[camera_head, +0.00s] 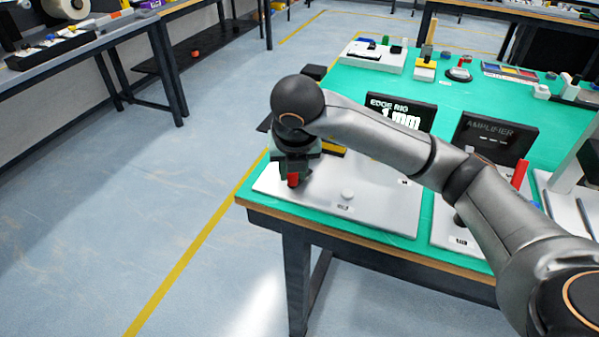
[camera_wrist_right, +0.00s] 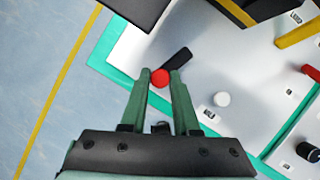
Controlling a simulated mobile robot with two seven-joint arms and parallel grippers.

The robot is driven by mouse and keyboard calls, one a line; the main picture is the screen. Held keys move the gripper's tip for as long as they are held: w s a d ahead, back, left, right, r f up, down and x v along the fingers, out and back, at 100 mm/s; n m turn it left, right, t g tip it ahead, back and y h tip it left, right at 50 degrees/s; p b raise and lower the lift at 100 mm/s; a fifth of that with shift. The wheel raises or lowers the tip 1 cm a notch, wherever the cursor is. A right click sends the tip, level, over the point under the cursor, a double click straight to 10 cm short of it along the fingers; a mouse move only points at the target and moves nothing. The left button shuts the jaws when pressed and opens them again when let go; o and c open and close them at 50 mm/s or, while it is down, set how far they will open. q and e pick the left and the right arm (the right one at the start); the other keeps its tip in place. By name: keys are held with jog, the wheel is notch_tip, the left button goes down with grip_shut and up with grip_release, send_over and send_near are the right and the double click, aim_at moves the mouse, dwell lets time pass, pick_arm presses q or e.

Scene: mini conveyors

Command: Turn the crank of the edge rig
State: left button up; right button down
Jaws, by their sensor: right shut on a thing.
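The edge rig has a white base plate (camera_head: 385,205) at the near left corner of the green table and a black display (camera_head: 420,113) reading "EDGE RIG 1 mm". My right gripper (camera_head: 291,172) points down over the plate's left part. In the right wrist view its green fingers (camera_wrist_right: 160,84) are closed on the red crank knob (camera_wrist_right: 160,77). The knob also shows under the gripper in the head view (camera_head: 293,180). The black crank arm (camera_wrist_right: 179,58) runs up and right from the knob. My left gripper is not in view.
A white button (camera_head: 347,194) sits on the plate, right of the gripper. The amplifier display (camera_head: 493,136) and a red lever (camera_head: 520,174) stand further right. The table's left edge is close to the gripper, with open floor (camera_head: 150,220) beyond.

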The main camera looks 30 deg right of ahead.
jog(key=shift+w+a+r+m+h, duration=0.1)
jog(key=shift+w+a+m+h, duration=0.2)
jog(key=shift+m, duration=0.6)
jog(key=w+m+p, duration=0.1)
jog(key=m+g+h+p, duration=0.1)
jog(key=m, duration=0.1)
jog(key=shift+w+r+m, duration=0.1)
jog(key=shift+w+m, duration=0.2)
jog(key=shift+w, duration=0.05)
jog(key=shift+w+m+g+h+p, duration=0.3)
jog(key=shift+w+m+g+p, duration=0.2)
jog(key=shift+m, duration=0.6)
jog(key=shift+w+d+m+p, duration=0.1)
jog(key=shift+w+m+p, duration=0.3)
jog(key=shift+m, duration=0.4)
jog(key=shift+s, duration=0.1)
jog(key=c, duration=0.7)
grip_release()
jog(key=shift+f, duration=0.2)
jog(key=shift+o, duration=0.2)
